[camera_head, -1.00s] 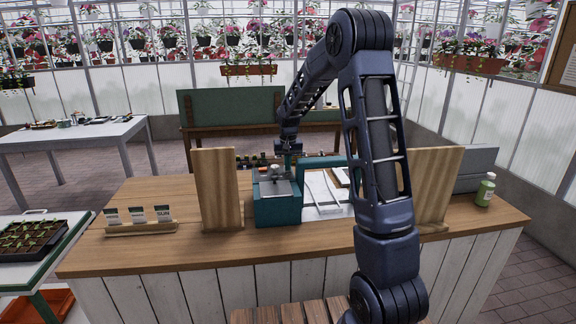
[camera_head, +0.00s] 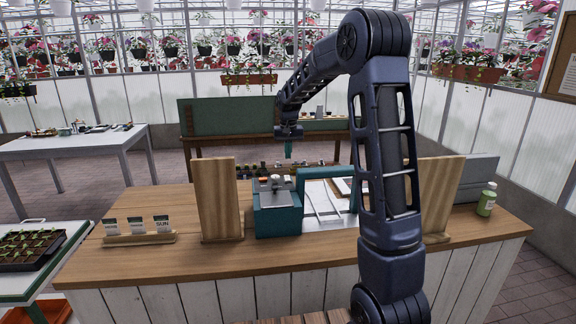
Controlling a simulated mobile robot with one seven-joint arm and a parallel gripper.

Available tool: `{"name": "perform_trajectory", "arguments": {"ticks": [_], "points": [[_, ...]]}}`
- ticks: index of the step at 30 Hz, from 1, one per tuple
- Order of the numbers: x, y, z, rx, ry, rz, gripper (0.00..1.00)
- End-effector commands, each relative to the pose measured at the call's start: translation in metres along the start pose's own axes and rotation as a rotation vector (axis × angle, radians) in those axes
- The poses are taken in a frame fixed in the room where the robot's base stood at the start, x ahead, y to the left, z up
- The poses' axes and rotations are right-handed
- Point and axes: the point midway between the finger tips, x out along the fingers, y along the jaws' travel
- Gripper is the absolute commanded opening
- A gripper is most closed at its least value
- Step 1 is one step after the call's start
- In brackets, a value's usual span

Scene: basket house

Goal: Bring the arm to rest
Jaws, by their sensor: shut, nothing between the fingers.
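My arm reaches up from the bottom right, bends at a high elbow and slopes down to the left. My gripper (camera_head: 288,148) hangs at its end, pointing down, small in the picture. It is shut and holds nothing. It shows above and behind the teal box (camera_head: 277,222) on the wooden counter (camera_head: 190,260), with a visible gap in the picture between it and the box top.
Two upright wooden boards (camera_head: 220,200) and (camera_head: 436,195) stand on the counter. A teal handle frame (camera_head: 312,173), white tray, seed-packet rack (camera_head: 138,238) and green bottle (camera_head: 487,200) are also there. A green-backed bench (camera_head: 230,118) stands behind. Open air surrounds the forearm.

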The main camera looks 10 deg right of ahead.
Motion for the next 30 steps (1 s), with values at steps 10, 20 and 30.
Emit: {"name": "perform_trajectory", "arguments": {"ticks": [10, 20, 30], "points": [[-0.040, 0.000, 0.000, 0.000, 0.002, -0.001, 0.00], [-0.076, 0.025, 0.051, 0.001, 0.047, -0.006, 0.00], [-0.110, 0.061, 0.143, 0.002, 0.122, -0.012, 0.00]]}}
